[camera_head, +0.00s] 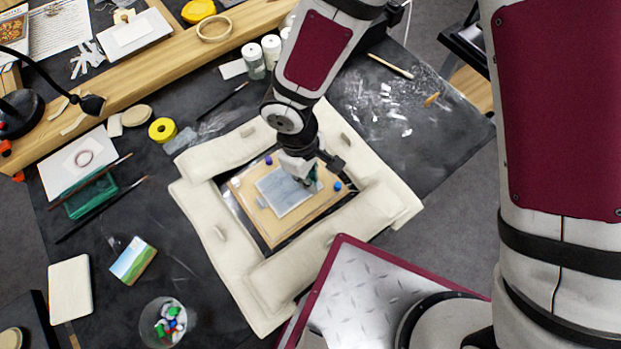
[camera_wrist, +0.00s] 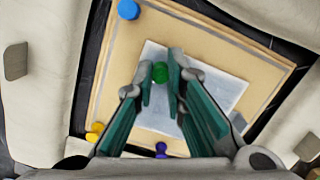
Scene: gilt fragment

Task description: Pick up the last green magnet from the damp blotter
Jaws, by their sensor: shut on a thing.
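My gripper (camera_head: 304,183) is over the right part of the pale grey blotter (camera_head: 276,198), which lies on a tan wooden board (camera_head: 278,232). In the wrist view the green fingertips (camera_wrist: 160,76) are shut on the round green magnet (camera_wrist: 160,72), with the blotter (camera_wrist: 222,92) behind it. I cannot tell whether the magnet touches the blotter or is just above it. In the head view my gripper hides the magnet.
Blue (camera_head: 337,186) and purple (camera_head: 268,160) magnets sit on the board. Raised cream padded bolsters (camera_head: 222,240) surround it. A clear bowl (camera_head: 146,331) of coloured magnets stands at front left, near a small landscape painting (camera_head: 133,260). Dark table lies bare between bowl and bolsters.

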